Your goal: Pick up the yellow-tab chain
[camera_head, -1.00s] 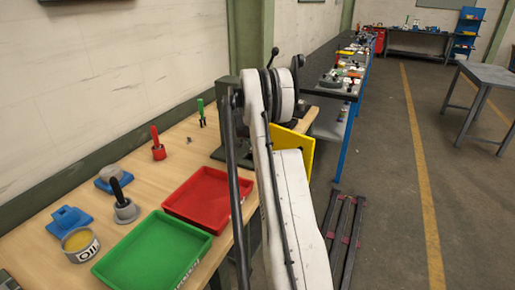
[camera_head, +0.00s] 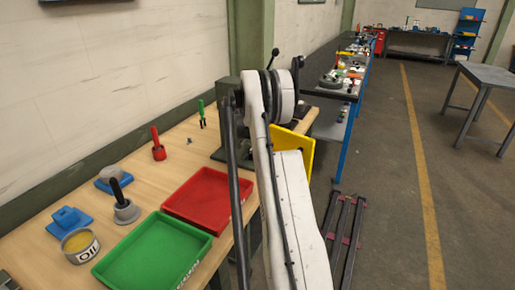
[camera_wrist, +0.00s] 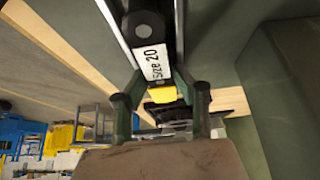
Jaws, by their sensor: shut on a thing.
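In the wrist view, my gripper (camera_wrist: 160,84) has its two green fingers closed in on a piece with a yellow tab (camera_wrist: 162,95). A white label reading "Size 20" (camera_wrist: 155,62) and a dark rounded part (camera_wrist: 145,28) lie just beyond the tab, in line with the fingertips. The yellow tab sits between the fingers; the chain links themselves cannot be made out clearly. In the head view my arm hides the gripper and whatever it holds.
On the wooden bench stand a green tray (camera_head: 150,252), a red tray (camera_head: 205,200), an oil tin (camera_head: 80,246) and a red-handled tool (camera_head: 158,148). A yellow panel (camera_head: 293,150) is beside my arm.

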